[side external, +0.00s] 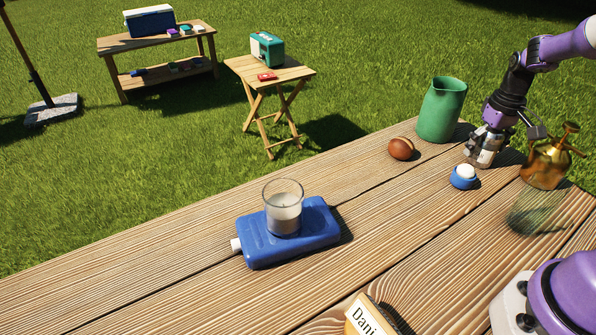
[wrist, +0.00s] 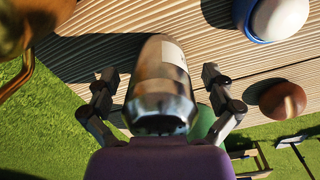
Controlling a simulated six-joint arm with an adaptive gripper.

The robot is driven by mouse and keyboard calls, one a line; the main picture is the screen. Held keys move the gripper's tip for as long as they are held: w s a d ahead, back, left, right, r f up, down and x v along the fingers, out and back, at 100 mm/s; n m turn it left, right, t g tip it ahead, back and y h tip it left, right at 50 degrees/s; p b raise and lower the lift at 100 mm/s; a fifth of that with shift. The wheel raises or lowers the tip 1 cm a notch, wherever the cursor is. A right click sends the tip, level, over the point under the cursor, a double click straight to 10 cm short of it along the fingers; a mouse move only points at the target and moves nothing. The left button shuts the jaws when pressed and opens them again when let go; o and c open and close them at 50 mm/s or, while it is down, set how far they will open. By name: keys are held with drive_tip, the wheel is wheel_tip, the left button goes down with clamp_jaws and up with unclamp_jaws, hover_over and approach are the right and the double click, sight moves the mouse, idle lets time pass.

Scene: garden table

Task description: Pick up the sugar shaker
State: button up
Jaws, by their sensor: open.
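The sugar shaker (wrist: 160,75), with a shiny metal top and a pale label on its side, stands between the fingers of my gripper (wrist: 158,82) in the wrist view. Both fingers are spread, one on each side of it, with a visible gap at each side. In the side external view my gripper (side external: 488,138) points down over the shaker (side external: 482,157) near the table's far right part. The fingers partly cover the shaker there.
A green pitcher (side external: 441,112) stands behind the shaker, a brown round object (side external: 401,149) to its left. A white egg in a blue cup (side external: 464,177) is just in front; a brass sprayer (side external: 546,165) and a clear glass (side external: 535,210) are right. A blue flask (side external: 262,246) bears a candle glass (side external: 283,207).

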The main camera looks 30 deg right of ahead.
drive_tip(key=c, duration=1.4)
drive_tip(key=shift+o, duration=0.2)
